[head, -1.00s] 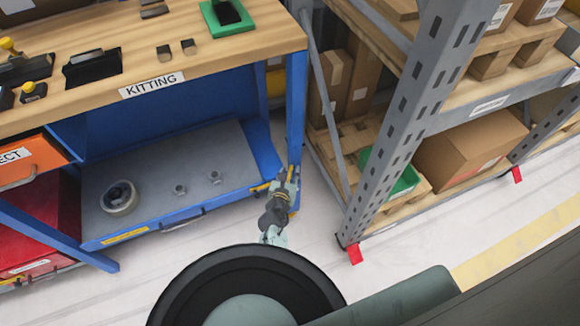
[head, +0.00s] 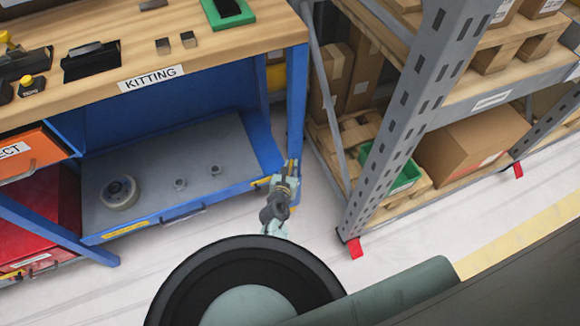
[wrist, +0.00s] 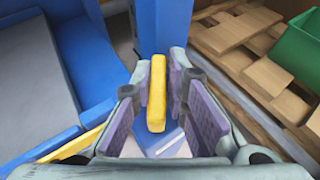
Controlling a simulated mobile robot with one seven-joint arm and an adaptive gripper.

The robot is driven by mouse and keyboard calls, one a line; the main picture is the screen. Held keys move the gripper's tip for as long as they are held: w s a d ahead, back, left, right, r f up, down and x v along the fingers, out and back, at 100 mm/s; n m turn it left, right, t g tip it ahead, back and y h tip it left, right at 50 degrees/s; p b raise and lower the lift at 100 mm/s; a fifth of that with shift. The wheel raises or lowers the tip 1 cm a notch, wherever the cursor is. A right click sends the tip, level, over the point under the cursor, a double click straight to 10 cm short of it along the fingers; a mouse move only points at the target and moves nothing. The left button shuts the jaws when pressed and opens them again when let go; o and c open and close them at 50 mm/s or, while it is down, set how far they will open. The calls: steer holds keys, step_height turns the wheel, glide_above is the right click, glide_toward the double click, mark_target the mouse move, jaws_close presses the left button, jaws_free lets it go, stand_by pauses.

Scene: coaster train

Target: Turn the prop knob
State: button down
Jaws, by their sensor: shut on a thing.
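The prop knob appears as an upright yellow bar (wrist: 156,92) at the blue bench leg (wrist: 212,20). A little yellow also shows by the leg in the head view. My gripper (wrist: 157,84) is shut on this yellow bar, which stands between its purple finger pads. In the head view my gripper (head: 287,176) is low at the front right corner of the kitting bench (head: 215,65), against the leg. The fingers hide most of the knob there.
A grey lower shelf (head: 150,220) holds a round roll (head: 119,193) and two small parts. A grey rack (head: 405,120) with boxes and a green bin (head: 406,175) stands close on the right. White floor lies between bench and rack.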

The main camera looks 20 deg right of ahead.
steer(key=shift+w+a+f+h+b, duration=0.15)
steer(key=shift+a+h+b, duration=0.15)
steer(key=shift+b, duration=0.3)
